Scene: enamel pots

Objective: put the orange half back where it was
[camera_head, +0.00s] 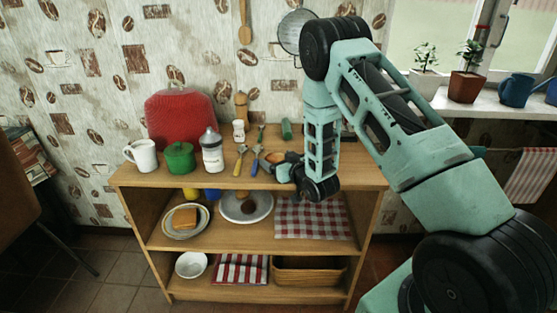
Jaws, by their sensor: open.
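My gripper (284,172) is over the right-middle part of the wooden shelf unit's top, pointing left, with its jaws open. A small orange-tan thing (275,157) shows right at the gripper, partly hidden by it. It may be the orange half, but it is too small to tell, and I cannot tell whether the jaws touch it. On the middle shelf, a white plate (229,212) holds small brown round things (247,204).
The unit's top (131,178) carries a white mug (142,155), green pot (179,158), white bottle (212,153), red covered thing (180,119) and utensils (240,162). A checked cloth (313,218) lies on the middle shelf. Below are a bowl (190,265) and basket (309,272).

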